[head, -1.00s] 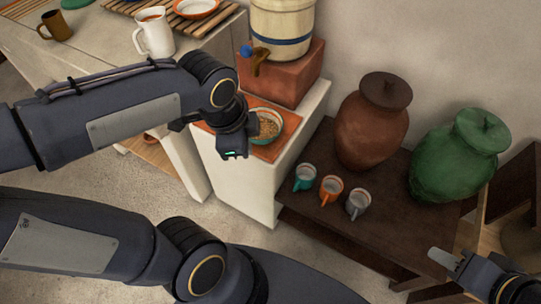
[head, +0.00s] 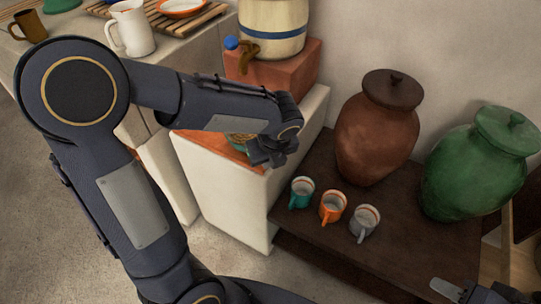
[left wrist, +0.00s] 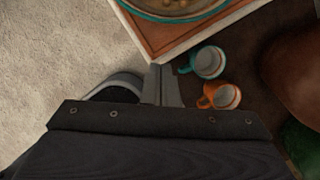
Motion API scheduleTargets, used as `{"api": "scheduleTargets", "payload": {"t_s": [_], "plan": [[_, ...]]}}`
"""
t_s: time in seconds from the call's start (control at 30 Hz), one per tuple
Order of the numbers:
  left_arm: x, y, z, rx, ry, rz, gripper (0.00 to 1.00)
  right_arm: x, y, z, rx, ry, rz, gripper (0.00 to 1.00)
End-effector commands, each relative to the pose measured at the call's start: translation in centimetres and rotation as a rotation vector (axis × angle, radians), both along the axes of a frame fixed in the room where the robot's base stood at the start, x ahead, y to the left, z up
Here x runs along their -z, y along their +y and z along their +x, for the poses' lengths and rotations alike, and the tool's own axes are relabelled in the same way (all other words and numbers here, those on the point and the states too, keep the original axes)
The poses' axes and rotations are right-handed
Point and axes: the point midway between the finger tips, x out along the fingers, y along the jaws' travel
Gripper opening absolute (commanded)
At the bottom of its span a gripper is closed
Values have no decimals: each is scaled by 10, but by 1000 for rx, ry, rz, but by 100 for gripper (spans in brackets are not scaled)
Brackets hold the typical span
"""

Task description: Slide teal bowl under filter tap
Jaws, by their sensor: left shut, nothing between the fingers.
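The teal bowl (head: 238,139) sits on the orange tiled top of the white stand, mostly hidden behind my left forearm in the head view. Its teal rim and grainy contents also show at the top of the left wrist view (left wrist: 168,16). The filter tap (head: 246,66), brown with a blue knob beside it, juts from the cream crock (head: 273,28) behind the bowl. My left gripper (head: 268,161) is shut and empty, at the stand's front right edge, near the bowl but seemingly apart from it. My right gripper (head: 447,289) shows only partly at lower right.
The crock stands on a red block (head: 285,68). A dark low table right of the stand holds teal (head: 302,188), orange (head: 332,206) and grey (head: 364,220) mugs, a brown jar (head: 376,130) and a green jar (head: 475,165). A white pitcher (head: 132,30) stands on the left counter.

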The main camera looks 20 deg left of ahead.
Motion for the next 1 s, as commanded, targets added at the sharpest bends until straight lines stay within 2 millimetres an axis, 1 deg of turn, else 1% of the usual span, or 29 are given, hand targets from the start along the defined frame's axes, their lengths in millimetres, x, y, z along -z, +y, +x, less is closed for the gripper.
{"api": "scheduleTargets", "payload": {"t_s": [0.03, 0.1, 0.23, 0.4, 0.7, 0.77, 0.83, 1.0], "plan": [[2, 7, 6, -5, -1, -1, 0, 3, 0, 0, 0, 0, 0, 36], [0, 16, 13, -5, -1, -1, 0, 4, 0, 0, 0, 0, 0, 36], [0, 25, 22, -2, 0, 0, 0, 6, 0, 0, 0, 0, 0, 36], [-1, 30, 26, -1, -1, -1, 0, 6, 0, 0, 0, 0, 0, 36], [-2, 31, 26, 0, 1, -1, 0, 5, 0, 0, 0, 0, 0, 36], [-4, 34, 29, -2, 0, -1, 0, 0, 0, 0, 0, 0, 0, 36], [-6, 43, 36, -5, 4, -1, 0, -10, 0, 0, 0, 0, 0, 36], [-9, 76, 64, -7, 5, -1, 0, -41, 0, 0, 0, 0, 0, 36]]}}
